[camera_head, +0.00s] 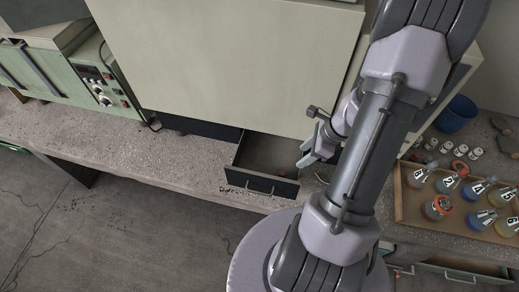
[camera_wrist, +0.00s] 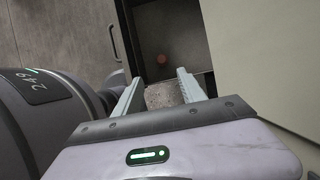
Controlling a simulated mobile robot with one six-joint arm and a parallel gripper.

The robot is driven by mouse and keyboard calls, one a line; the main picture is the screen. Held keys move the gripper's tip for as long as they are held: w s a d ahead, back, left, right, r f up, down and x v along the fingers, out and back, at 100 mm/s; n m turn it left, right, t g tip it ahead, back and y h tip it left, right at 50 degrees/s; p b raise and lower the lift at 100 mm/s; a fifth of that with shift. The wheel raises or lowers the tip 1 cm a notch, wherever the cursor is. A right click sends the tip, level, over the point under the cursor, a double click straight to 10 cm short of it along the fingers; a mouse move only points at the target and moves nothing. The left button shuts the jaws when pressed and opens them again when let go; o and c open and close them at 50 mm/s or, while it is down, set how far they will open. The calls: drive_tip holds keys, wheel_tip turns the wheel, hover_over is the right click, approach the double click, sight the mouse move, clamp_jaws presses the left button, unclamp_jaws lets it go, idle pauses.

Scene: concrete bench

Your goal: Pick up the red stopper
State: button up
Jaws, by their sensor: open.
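The red stopper (camera_wrist: 161,59) is a small round red thing on the floor of an open drawer in the wrist view. In the head view it shows as a small red spot (camera_head: 282,172) near the drawer's front right. The dark-fronted drawer (camera_head: 262,185) is pulled out from under a large pale cabinet. My gripper (camera_head: 312,150) is open and empty at the right side of the drawer. In the wrist view its two fingers (camera_wrist: 160,90) point toward the drawer, with the stopper beyond the tips and between their lines. The gripper is apart from the stopper.
The pale cabinet (camera_head: 225,65) rises right behind the drawer. A wooden tray (camera_head: 401,205) with several labelled flasks stands at the right, near a blue bucket (camera_head: 456,114). A green instrument (camera_head: 100,85) stands at the left. The bench (camera_head: 190,160) left of the drawer is clear.

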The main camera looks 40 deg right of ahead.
sight(283, 173)
drive_tip(key=b+x, duration=0.2)
drive_tip(key=x, duration=0.3)
drive_tip(key=b+x, duration=0.3)
drive_tip(key=x, duration=0.2)
drive_tip(key=d+b+x, duration=0.1)
drive_tip(key=b+x, duration=0.1)
drive_tip(key=x, duration=0.4)
drive_tip(key=shift+s+f, duration=0.2)
drive_tip(key=shift+s, duration=0.15)
drive_tip(key=shift+r, duration=0.1)
clamp_jaws()
